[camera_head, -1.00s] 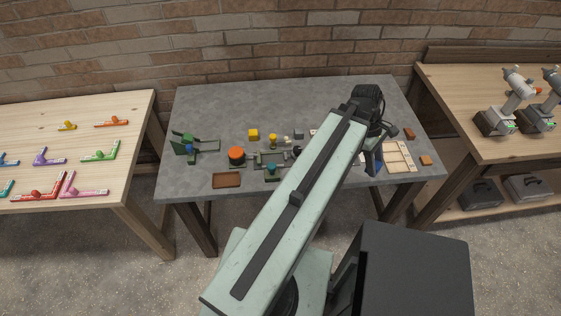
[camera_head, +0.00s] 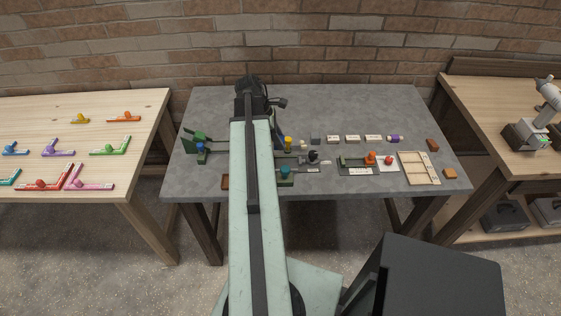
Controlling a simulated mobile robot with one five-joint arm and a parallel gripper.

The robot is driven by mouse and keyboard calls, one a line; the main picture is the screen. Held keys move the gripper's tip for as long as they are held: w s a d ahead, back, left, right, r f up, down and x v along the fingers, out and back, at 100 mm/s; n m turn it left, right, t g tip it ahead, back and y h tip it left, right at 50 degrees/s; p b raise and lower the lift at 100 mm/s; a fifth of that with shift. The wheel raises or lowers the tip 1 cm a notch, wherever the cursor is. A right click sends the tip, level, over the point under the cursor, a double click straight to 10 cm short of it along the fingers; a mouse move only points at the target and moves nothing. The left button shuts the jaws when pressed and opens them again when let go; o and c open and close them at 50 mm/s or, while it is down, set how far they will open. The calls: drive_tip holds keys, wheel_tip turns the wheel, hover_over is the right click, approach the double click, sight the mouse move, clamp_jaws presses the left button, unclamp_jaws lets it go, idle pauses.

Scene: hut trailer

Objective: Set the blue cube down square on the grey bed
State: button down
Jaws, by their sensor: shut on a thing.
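My gripper (camera_head: 277,132) hangs over the grey table, left of its middle. It is mostly hidden behind my own arm, with only a thin bluish edge showing on the right. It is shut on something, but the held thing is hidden. No loose blue cube shows on the table. I cannot tell for sure which thing is the grey bed. A dark grey plate with an orange-knobbed clamp (camera_head: 371,158) lies right of centre. A greyish fixture with a black knob (camera_head: 312,157) lies nearer my arm, partly covered by it.
A light wooden tray (camera_head: 418,168), white labelled blocks (camera_head: 352,139) and a purple piece (camera_head: 394,139) lie to the right. The back of the grey table (camera_head: 340,110) is clear. Wooden benches flank it.

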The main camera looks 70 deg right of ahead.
sight(283, 163)
wheel_tip(283, 163, down, 10)
drive_tip(key=b, duration=0.8)
drive_tip(key=shift+r, duration=0.4)
drive_tip(key=shift+f, duration=0.15)
drive_tip(key=c, duration=1.2)
unclamp_jaws()
